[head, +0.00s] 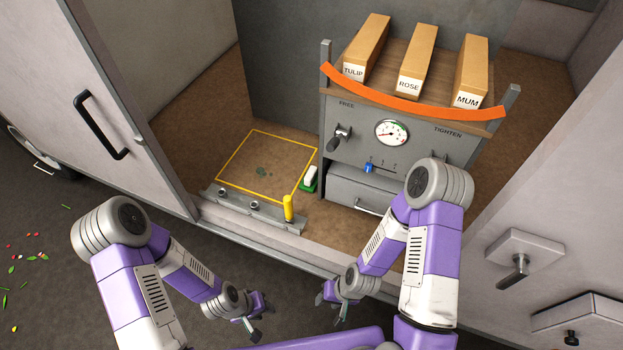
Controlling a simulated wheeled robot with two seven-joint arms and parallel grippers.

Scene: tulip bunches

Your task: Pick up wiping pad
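A small white block with a green base (311,177), which looks like the wiping pad, rests on the van floor. It lies just right of the yellow-outlined square, beside the grey cabinet. My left gripper (261,318) is open and empty, low in the head view, in front of the van's sill. My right gripper (331,304) is also open and empty, to its right. Both grippers are well short of the pad and apart from it. Nothing hides the pad's top.
A yellow post (288,208) on a grey rail (240,213) stands left of and nearer than the pad. The cabinet (365,150) has knobs, a gauge and an orange strap (410,103). Dark smudges (263,171) mark the square. Petals and leaves litter the ground at left.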

